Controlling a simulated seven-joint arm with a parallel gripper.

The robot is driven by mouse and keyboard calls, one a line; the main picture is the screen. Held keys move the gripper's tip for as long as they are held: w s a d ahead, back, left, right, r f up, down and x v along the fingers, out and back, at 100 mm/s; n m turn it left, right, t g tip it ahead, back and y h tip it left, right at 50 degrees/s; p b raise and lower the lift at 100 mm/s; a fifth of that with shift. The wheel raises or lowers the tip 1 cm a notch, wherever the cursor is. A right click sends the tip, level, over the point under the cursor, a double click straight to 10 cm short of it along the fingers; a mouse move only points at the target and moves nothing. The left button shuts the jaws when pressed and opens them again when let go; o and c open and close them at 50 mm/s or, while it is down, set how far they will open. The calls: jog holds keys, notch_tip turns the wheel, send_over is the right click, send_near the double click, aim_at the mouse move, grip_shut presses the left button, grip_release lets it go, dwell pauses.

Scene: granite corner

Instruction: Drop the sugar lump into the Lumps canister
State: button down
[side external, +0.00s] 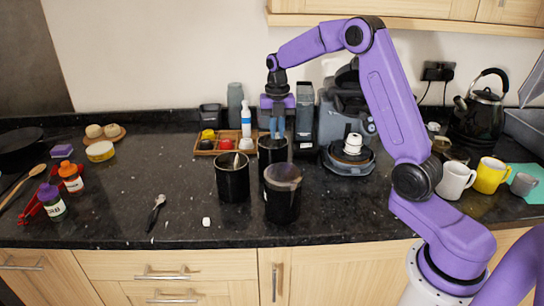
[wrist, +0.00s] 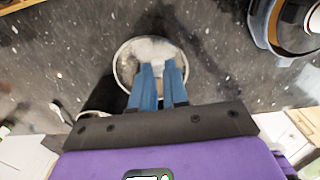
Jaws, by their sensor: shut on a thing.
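My gripper (side external: 277,135) points down over the mouth of the back black canister (side external: 272,152). In the wrist view my blue fingers (wrist: 163,66) reach over the round opening of the canister (wrist: 121,68), with pale content below. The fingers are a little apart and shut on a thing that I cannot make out. A small white lump (side external: 206,221) lies on the counter near the front edge, well away from my gripper. Two more black canisters stand nearby, one at front left (side external: 232,180) and one in front (side external: 282,200). No label is readable.
A small spoon (side external: 157,210) lies on the counter left of the canisters. A wooden tray (side external: 205,152) with coloured items and a white-blue bottle (side external: 246,120) stand behind. A coffee machine (side external: 348,160) is close on the right.

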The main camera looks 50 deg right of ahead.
jog(key=c, duration=1.1)
grip_release()
jog(key=shift+o, duration=0.2)
notch_tip(320, 180, up, 12)
